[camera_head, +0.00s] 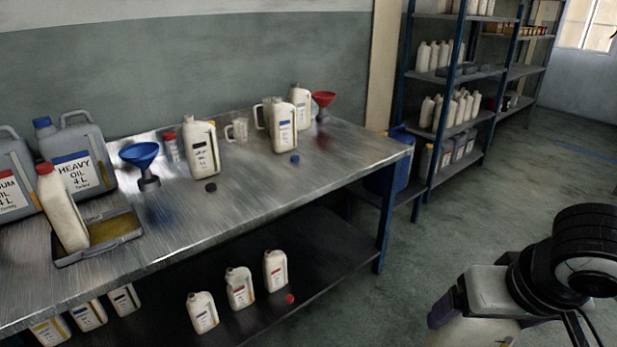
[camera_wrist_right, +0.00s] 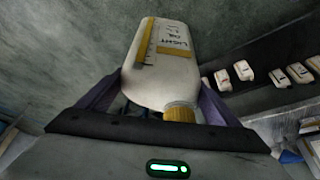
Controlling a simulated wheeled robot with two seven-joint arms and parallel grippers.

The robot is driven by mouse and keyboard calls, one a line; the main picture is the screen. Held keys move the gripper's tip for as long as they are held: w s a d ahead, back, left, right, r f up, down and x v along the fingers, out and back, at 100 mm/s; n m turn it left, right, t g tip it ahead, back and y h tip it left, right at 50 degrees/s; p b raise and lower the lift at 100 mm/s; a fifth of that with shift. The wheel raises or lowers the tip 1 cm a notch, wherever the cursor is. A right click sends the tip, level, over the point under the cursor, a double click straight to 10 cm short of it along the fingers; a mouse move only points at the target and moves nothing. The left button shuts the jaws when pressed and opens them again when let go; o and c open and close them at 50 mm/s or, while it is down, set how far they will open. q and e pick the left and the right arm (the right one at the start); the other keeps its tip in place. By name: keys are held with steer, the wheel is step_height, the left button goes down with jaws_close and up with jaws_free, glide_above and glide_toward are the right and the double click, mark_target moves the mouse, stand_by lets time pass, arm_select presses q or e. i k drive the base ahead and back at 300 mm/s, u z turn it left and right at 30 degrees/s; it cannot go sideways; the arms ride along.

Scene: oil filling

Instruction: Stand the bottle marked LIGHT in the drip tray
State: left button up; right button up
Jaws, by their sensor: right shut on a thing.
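My right gripper (camera_head: 447,310) is at the lower right of the head view, out over the floor beyond the bench's right end. It is shut on a white bottle marked LIGHT (camera_wrist_right: 160,65), with a yellow cap and a yellow stripe. Only part of that bottle (camera_head: 468,332) shows in the head view, cut off by the lower edge. The dark drip tray (camera_head: 125,229) lies on the bench at the left, with yellowish liquid in it. My left gripper is not in view.
Grey jugs, one marked HEAVY OIL (camera_head: 75,165), stand behind the tray. A blue funnel (camera_head: 140,156), white bottles (camera_head: 201,150), clear measuring jugs and a red funnel (camera_head: 322,100) are on the bench (camera_head: 265,190). Several bottles stand on its lower shelf. A rack (camera_head: 460,75) is behind.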

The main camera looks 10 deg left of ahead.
mark_target(120, 229)
steer(key=u, duration=2)
steer(key=i, duration=0.3)
steer(key=z, duration=0.05)
